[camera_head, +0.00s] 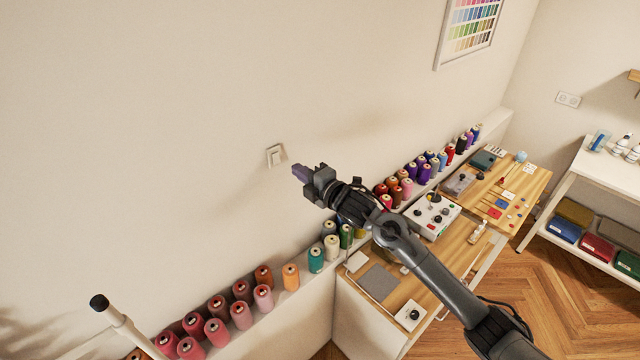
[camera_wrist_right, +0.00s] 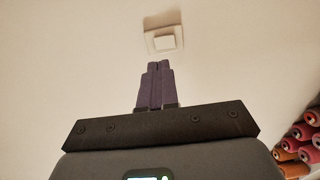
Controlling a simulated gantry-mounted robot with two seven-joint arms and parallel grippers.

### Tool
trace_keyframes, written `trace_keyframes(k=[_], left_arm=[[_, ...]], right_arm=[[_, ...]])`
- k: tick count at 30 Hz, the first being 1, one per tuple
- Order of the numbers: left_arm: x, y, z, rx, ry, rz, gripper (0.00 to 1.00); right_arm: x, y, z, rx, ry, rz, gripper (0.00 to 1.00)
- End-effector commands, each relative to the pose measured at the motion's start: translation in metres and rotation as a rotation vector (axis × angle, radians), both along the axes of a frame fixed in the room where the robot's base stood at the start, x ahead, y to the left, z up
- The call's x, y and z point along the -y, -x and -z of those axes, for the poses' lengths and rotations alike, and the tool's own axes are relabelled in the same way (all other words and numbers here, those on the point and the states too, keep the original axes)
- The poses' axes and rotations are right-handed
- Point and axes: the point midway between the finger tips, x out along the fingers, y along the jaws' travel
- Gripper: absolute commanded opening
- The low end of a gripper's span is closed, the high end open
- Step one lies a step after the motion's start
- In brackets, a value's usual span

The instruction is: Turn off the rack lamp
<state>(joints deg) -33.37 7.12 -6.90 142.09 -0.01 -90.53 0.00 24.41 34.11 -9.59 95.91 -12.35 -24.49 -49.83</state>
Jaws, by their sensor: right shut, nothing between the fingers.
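A white wall switch (camera_head: 275,155) with a square rocker is on the cream wall, left of centre in the head view. It also shows at the top of the right wrist view (camera_wrist_right: 165,41). My right gripper (camera_head: 297,171) is shut and empty, its purple fingers pointing at the wall just to the right of and below the switch in the head view. In the wrist view its fingertips (camera_wrist_right: 158,66) lie just below the switch plate; whether they touch the wall I cannot tell. No lamp is clearly visible. My left gripper is not in view.
Thread spools (camera_head: 240,315) line a ledge along the wall under the switch. A wooden worktable (camera_head: 455,270) with a control box (camera_head: 433,216) stands to the right. A white shelf (camera_head: 610,170) holds folded cloths. The wall around the switch is clear.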

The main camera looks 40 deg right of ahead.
Motion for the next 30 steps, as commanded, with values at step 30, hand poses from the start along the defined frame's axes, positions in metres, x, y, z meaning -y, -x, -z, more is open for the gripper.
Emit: trace_keyframes(k=[30], left_arm=[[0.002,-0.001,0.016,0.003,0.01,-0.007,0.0]], right_arm=[[0.006,0.061,-0.005,0.0,0.001,0.0,0.0]])
